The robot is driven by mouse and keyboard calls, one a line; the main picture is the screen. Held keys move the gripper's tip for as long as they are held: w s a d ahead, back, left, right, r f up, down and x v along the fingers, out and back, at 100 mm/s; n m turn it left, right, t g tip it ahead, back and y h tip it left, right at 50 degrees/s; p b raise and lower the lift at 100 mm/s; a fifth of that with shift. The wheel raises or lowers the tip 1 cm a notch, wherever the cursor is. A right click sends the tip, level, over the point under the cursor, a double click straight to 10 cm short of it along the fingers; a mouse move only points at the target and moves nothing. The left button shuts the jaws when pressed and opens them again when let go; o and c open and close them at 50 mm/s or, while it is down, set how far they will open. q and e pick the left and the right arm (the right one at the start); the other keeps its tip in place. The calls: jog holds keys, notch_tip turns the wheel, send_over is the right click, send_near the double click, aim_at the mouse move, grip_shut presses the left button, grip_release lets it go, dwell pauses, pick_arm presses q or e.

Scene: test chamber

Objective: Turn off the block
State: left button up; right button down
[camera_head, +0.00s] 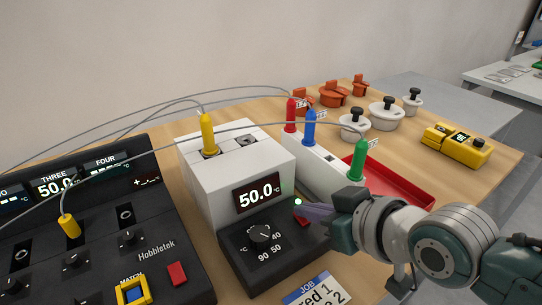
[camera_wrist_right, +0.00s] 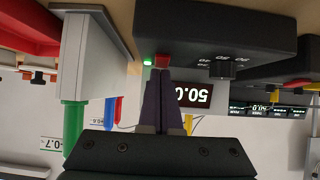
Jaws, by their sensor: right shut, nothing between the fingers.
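The block (camera_head: 215,172) is a white box with a black sloping front panel (camera_head: 265,262). Its display (camera_head: 258,193) reads 50.0 °C, and a dial knob (camera_head: 260,233) sits below. A red switch (camera_head: 301,223) is at the panel's right side beside a lit green light (camera_head: 298,202). My right gripper (camera_head: 303,210) is shut and empty, its purple fingertips at the red switch. In the right wrist view the tips meet the red switch (camera_wrist_right: 161,60), with the green light (camera_wrist_right: 147,62) lit beside it; I cannot tell whether they press it. My left gripper is not in view.
A yellow probe (camera_head: 207,133) stands in the block. A black Hobbletek unit (camera_head: 110,275) is at left. Red, blue and green probes stand in a white rack (camera_head: 322,168) by a red tray (camera_head: 405,192). Weights and a yellow meter (camera_head: 457,145) are behind. A job card (camera_head: 318,290) lies in front.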

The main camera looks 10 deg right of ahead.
jog(key=shift+w+r+p, duration=0.1)
jog(key=shift+p, duration=0.25)
jog(key=shift+f+g, duration=0.3)
jog(key=shift+g, duration=0.1)
jog(key=shift+w+a+r, duration=0.1)
jog(key=shift+w, duration=0.05)
jog(key=shift+w+a+r, duration=0.2)
jog(key=shift+w+r, duration=0.1)
jog(key=shift+w, duration=0.25)
